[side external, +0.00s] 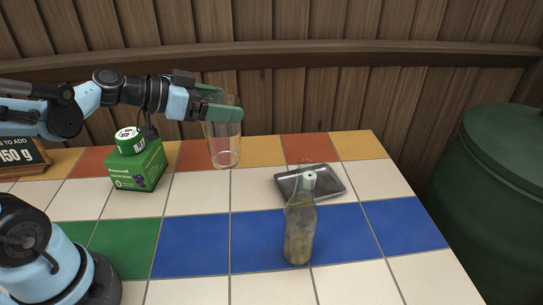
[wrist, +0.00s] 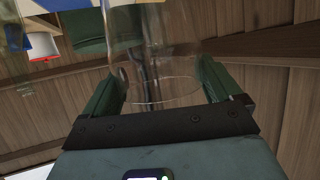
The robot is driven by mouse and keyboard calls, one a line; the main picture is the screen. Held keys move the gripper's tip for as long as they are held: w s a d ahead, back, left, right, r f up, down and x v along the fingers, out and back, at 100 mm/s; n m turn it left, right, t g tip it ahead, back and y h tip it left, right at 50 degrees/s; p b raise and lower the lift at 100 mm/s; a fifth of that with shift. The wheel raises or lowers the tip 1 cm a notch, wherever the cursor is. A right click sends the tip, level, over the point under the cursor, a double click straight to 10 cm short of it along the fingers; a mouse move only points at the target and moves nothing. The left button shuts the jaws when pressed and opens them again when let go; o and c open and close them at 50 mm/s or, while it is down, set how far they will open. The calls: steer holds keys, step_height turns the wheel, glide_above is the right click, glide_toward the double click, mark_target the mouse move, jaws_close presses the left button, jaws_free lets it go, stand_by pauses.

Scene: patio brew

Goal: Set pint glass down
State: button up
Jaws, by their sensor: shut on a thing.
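The clear pint glass (side external: 225,153) is upright over the back row of tiles. I cannot tell whether its base touches the table. My gripper (side external: 226,104) is shut around the glass's upper part, with green fingers on either side. In the wrist view, the see-through glass (wrist: 160,65) sits between the two green fingers of my gripper (wrist: 160,88), and a round rim shows near the palm. The glass looks empty. The near finger hides part of its upper wall in the side view.
A green box (side external: 136,166) with a round green tin (side external: 130,140) on top stands left of the glass. A metal tray (side external: 325,187) lies to the right. A corked bottle (side external: 299,225) stands in front. A chalkboard sign (side external: 24,155) is at far left. White tiles before the glass are clear.

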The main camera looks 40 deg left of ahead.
steer(key=w+a+f, duration=0.2)
steer(key=a+f, duration=0.4)
steer(key=f, duration=0.2)
steer(key=shift+w+a+f, duration=0.2)
steer(key=shift+w+a, duration=0.15)
steer(key=shift+a, duration=0.05)
stand_by(0.3)
steer(key=shift+f, duration=0.15)
steer(key=o, duration=1.4)
steer(key=shift+o, duration=0.2)
